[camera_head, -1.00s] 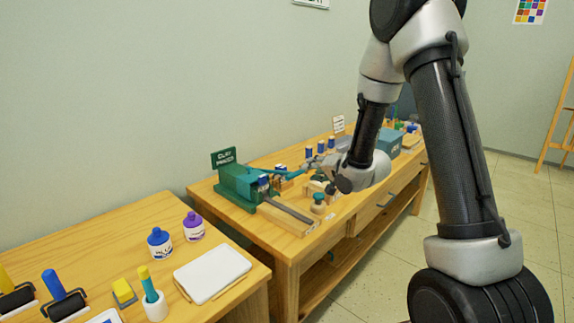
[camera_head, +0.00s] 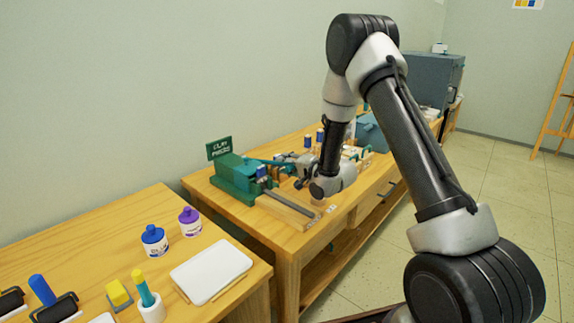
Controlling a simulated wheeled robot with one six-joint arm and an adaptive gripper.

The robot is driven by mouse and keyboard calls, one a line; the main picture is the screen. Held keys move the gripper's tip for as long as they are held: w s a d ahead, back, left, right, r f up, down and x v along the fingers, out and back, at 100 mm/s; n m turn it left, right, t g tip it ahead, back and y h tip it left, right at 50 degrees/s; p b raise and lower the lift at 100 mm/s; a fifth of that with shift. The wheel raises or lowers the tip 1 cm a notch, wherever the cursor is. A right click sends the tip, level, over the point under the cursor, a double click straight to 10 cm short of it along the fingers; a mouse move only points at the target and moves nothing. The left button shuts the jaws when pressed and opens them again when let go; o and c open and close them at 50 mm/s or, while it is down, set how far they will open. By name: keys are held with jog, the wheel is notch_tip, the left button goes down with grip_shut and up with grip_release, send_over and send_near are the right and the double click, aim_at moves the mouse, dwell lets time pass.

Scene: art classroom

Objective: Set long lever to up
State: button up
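The green clay press (camera_head: 233,178) stands on the far wooden table, with a green sign above it. A long grey bar (camera_head: 288,203) reaches from the press toward the table's front right and lies low, nearly flat. A teal bar (camera_head: 268,162) also reaches right from the press top. I cannot tell for certain which of the two is the long lever. My gripper (camera_head: 292,163) is just right of the press, above and behind the grey bar, near the end of the teal bar. Its fingers are small and partly hidden, so contact and opening are unclear.
The near table (camera_head: 110,232) holds a blue-capped bottle (camera_head: 153,240), a purple-capped bottle (camera_head: 190,222), a white pad (camera_head: 212,272) and rollers. Small blue-topped items and a teal box (camera_head: 372,134) stand behind my arm.

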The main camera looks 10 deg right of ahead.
grip_shut()
jog(key=shift+r, duration=0.1)
